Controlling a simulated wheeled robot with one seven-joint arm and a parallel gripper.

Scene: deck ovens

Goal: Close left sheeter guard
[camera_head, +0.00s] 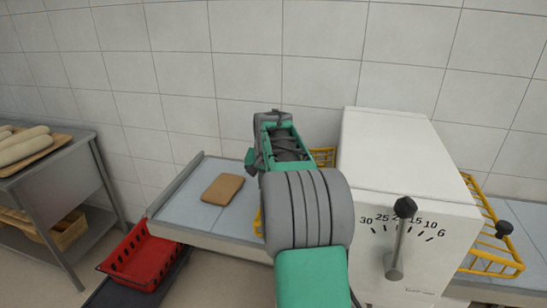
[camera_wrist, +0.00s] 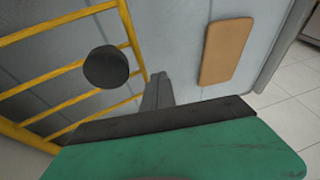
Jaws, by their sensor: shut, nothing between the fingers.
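The left sheeter guard is a yellow wire frame. In the head view only bits of the left guard (camera_head: 323,157) show around my arm, beside the white sheeter body (camera_head: 390,150). In the wrist view the guard's yellow bars (camera_wrist: 65,70) fill the left side, with a round black knob (camera_wrist: 106,67) in front of them. My gripper (camera_wrist: 158,85) is shut and empty, just right of the knob and the guard's edge, above the grey belt. I cannot tell whether it touches the guard. In the head view my arm hides the fingertips and most of the guard.
A brown board (camera_head: 222,189) lies on the left belt table (camera_head: 195,215). A red crate (camera_head: 140,258) sits low at the left, near a metal rack (camera_head: 75,165) with loaves. A black-knobbed lever (camera_head: 398,240) stands on the sheeter's front. The right guard (camera_head: 490,235) is beyond it.

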